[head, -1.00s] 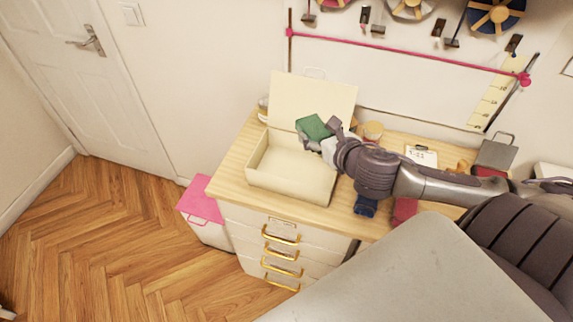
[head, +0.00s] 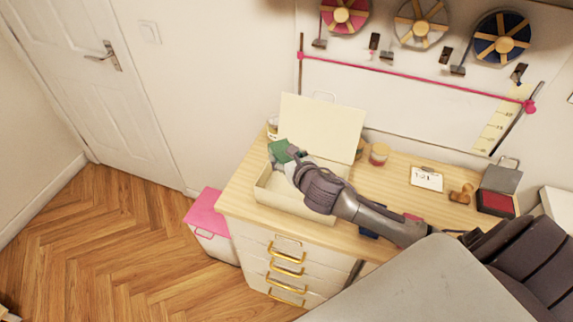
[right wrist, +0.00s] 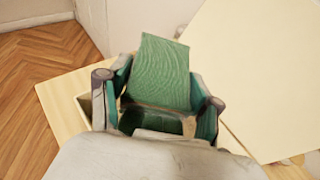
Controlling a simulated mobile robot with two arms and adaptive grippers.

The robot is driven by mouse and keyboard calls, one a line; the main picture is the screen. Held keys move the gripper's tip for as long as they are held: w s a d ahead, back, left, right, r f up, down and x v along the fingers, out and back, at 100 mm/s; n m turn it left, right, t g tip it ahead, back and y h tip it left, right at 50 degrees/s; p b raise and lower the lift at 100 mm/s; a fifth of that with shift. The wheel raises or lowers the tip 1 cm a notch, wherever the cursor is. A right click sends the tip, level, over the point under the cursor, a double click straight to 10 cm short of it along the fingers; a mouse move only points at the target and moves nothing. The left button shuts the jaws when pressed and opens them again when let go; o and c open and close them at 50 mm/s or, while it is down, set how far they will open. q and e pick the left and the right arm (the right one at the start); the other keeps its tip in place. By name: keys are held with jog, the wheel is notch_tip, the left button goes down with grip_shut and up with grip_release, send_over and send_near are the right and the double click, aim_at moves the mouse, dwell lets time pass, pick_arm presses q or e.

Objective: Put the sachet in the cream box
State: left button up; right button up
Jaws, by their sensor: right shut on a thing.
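The green sachet (head: 280,150) is held by my right gripper (head: 285,160) over the cream box. In the right wrist view the sachet (right wrist: 163,72) stands up between the two fingers of the right gripper (right wrist: 158,98), which is shut on it. The cream box (head: 292,207) sits on the wooden desk with its lid (head: 322,127) raised at the back. My right arm hides part of the box's inside. The sachet is at the box's left rear part, and I cannot tell its exact height above the floor of the box. My left gripper is not in view.
The wooden desk (head: 400,172) carries a small jar (head: 378,154), a white tag card (head: 426,178), a wooden stamp (head: 461,194) and an open red ink pad (head: 495,202). A pink-lidded bin (head: 205,207) stands left of the desk. The wall rises close behind.

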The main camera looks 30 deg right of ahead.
notch_tip(320, 180, down, 4)
jog(key=shift+r, duration=0.1)
jog(key=shift+f, duration=0.6)
jog(key=o, duration=1.1)
jog(key=shift+o, duration=0.2)
jog(key=shift+r, duration=0.1)
